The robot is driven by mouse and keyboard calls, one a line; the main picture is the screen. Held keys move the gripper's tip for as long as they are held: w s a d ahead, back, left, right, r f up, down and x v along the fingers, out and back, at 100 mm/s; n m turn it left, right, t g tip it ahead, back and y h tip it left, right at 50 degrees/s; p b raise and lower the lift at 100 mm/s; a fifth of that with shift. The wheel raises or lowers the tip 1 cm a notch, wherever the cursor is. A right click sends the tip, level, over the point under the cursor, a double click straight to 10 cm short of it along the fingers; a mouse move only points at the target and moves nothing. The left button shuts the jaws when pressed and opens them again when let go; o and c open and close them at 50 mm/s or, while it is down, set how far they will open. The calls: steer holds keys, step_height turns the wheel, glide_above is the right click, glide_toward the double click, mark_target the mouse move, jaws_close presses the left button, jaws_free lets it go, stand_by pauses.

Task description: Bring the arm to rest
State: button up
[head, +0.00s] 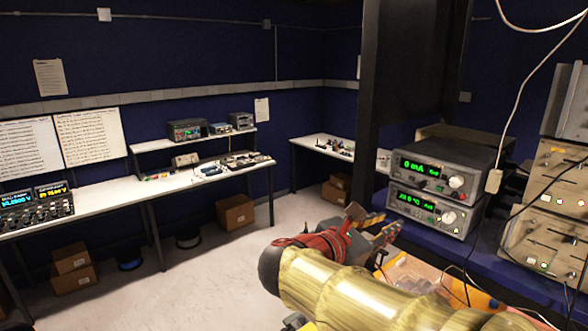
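My arm (345,297), with a yellowish sleeve-like link and a dark rounded joint, reaches in from the lower right in the head view. Its wrist (325,240) is wrapped in red. My gripper (387,223) is at the end of the arm, pointing right, in front of the stacked instruments. Its two fingers stand apart with a gap between them, and I see nothing held there. The rest of the arm is cut off by the frame edge.
Two stacked instruments (437,190) with green displays stand just right of my gripper on a blue bench. An orange-edged tray (408,272) lies below it. A dark post (405,80) rises behind. White benches (110,197) line the walls. Open floor (215,280) lies left.

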steer(key=s+f+m+g+y+b, duration=0.1)
steer(key=s+f+m+y+b, duration=0.3)
steer(key=f, duration=1)
steer(key=s+a+f+m+g+y+b, duration=0.1)
steer(key=s+f+m+y+b, duration=0.3)
steer(key=s+f+m+b, duration=0.7)
steer(key=s+f+m+g+y+b, duration=0.2)
steer(key=s+f+m+y+b, duration=0.2)
steer(key=f, duration=1.4)
steer(key=s+m+b, duration=0.3)
steer(key=s+b, duration=0.2)
steer(key=s, duration=0.1)
steer(key=shift+s+a+f+m+g+y, duration=0.3)
steer(key=shift+a+f, duration=0.05)
steer(key=shift+f, duration=0.05)
steer(key=shift+r, duration=0.1)
